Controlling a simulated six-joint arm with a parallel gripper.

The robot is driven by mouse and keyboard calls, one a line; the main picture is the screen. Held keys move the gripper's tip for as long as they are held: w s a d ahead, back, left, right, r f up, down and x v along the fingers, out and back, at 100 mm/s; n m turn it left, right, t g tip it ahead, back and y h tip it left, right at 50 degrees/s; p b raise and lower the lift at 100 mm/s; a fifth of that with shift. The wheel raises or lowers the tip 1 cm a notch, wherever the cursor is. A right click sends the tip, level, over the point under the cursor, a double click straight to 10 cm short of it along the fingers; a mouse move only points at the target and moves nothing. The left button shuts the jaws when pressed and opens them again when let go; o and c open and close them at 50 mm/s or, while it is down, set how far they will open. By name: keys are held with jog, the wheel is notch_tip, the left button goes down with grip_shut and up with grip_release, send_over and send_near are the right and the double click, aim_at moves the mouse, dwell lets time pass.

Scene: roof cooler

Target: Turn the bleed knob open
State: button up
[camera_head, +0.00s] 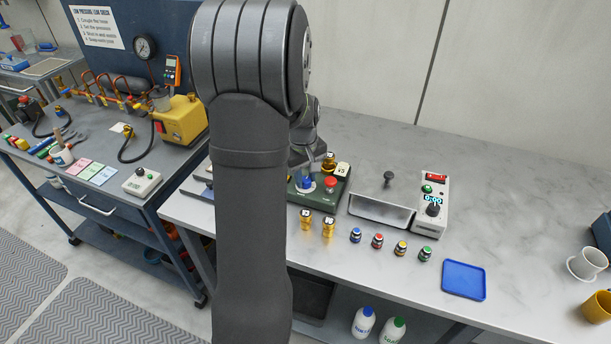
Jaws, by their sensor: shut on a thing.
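A dark green base (334,200) stands on the grey bench, partly hidden behind my arm. It carries a blue knob (306,183) on its left and a red knob (330,183) to the right of it. No label tells which is the bleed knob. My gripper (304,172) points down at the blue knob and looks shut on it. My arm hides much of the gripper, and the fingertips are hard to make out. How far the blue knob is turned cannot be told.
Brass fittings (328,226) stand in front of the base. The bench's back right is clear.

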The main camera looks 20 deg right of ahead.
aim_at(304, 177)
jog(key=m, duration=0.3)
jog(key=shift+m, duration=0.4)
jog(key=m, duration=0.4)
jog(key=shift+m, duration=0.3)
jog(key=m, duration=0.4)
jog(key=shift+w+m, duration=0.1)
jog(key=shift+m, duration=2.1)
jog(key=o, duration=1)
jog(key=r, duration=1.7)
jog(key=shift+w+r, duration=0.25)
jog(key=shift+w, duration=0.1)
